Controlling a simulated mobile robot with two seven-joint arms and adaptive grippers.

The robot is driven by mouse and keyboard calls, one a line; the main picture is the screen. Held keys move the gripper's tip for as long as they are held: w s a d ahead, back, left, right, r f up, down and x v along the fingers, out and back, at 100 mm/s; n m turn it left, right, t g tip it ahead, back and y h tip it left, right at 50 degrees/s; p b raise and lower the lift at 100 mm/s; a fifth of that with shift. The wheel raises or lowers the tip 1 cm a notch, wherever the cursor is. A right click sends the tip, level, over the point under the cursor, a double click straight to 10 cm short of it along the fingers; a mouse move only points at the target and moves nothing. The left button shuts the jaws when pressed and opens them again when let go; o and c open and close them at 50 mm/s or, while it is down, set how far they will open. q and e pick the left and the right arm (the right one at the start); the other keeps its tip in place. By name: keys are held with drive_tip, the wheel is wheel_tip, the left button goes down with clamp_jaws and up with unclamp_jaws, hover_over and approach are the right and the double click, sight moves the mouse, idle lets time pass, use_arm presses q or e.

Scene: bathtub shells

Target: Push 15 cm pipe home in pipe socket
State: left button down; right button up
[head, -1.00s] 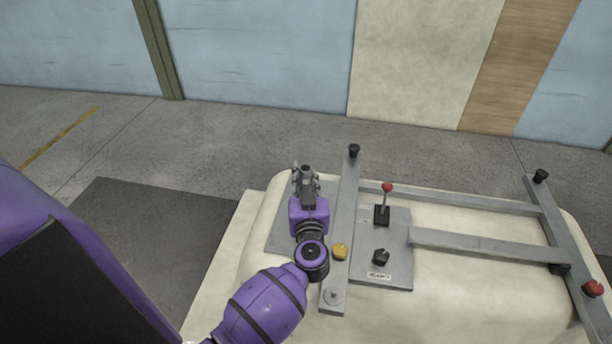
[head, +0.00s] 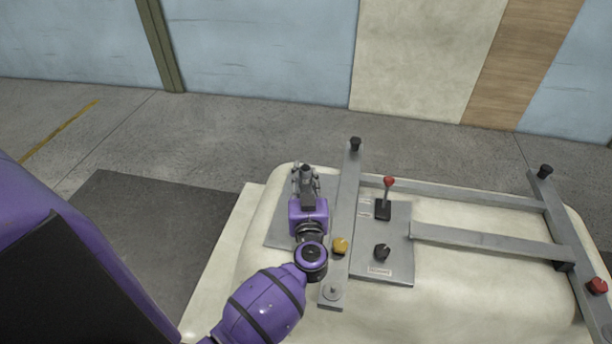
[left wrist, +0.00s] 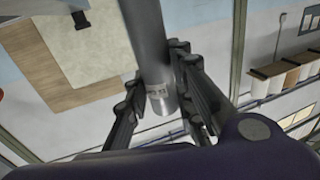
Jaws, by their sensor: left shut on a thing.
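My left gripper (head: 306,178) is over the far left part of the cream shell, at the left side of the metal frame. In the left wrist view, its two dark fingers (left wrist: 160,95) are shut on a grey pipe (left wrist: 147,40), one on each side. The pipe is a smooth cylinder with a small printed mark near its end. Only a short grey end of the pipe (head: 306,169) shows in the head view. The pipe socket cannot be made out, so I cannot tell how far the pipe sits in it. My right gripper is out of view.
The cream shell (head: 450,310) carries a grey frame bar (head: 346,200) close to the right of my gripper. A plate (head: 398,225) holds a red-knobbed lever (head: 388,183) and a black knob (head: 382,251). A yellow knob (head: 340,245) sits near my wrist. Floor at left is clear.

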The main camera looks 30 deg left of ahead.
use_arm(q)
drive_tip(key=shift+f, duration=0.45)
drive_tip(key=c, duration=1.4)
unclamp_jaws()
drive_tip(key=shift+s+d, duration=0.3)
drive_tip(key=shift+s, duration=0.15)
drive_tip(key=v, duration=1.1)
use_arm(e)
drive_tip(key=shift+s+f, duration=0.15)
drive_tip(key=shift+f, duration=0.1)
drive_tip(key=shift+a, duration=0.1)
